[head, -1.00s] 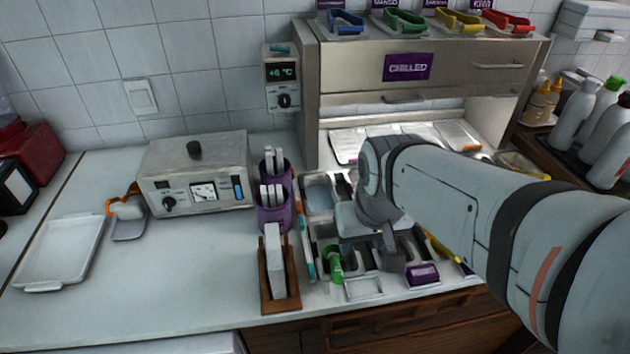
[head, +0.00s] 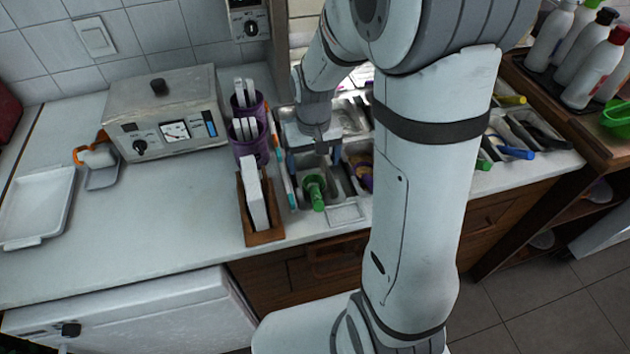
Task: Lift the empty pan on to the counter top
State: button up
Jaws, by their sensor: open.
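My gripper (head: 318,152) points down over the row of metal pans set in the counter, with its fingers apart and nothing seen between them. Metal pans (head: 346,186) lie below and right of it; my arm covers those farther right. I cannot tell which pan is the empty one or whether a finger touches a rim. A green-handled tool (head: 315,192) lies in or on the pans just in front of the gripper. The white counter top (head: 150,215) is bare to the left.
A white tray (head: 38,205) lies at the far left. A grey appliance with a dial (head: 165,115), purple cups of white sticks (head: 250,140) and a wooden holder (head: 262,225) stand left of the pans. Bottles (head: 590,65) stand at the back right.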

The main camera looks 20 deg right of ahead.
notch_tip(320, 180, down, 5)
jog(key=shift+r, duration=0.1)
jog(key=shift+d, duration=0.1)
jog(key=c, duration=0.7)
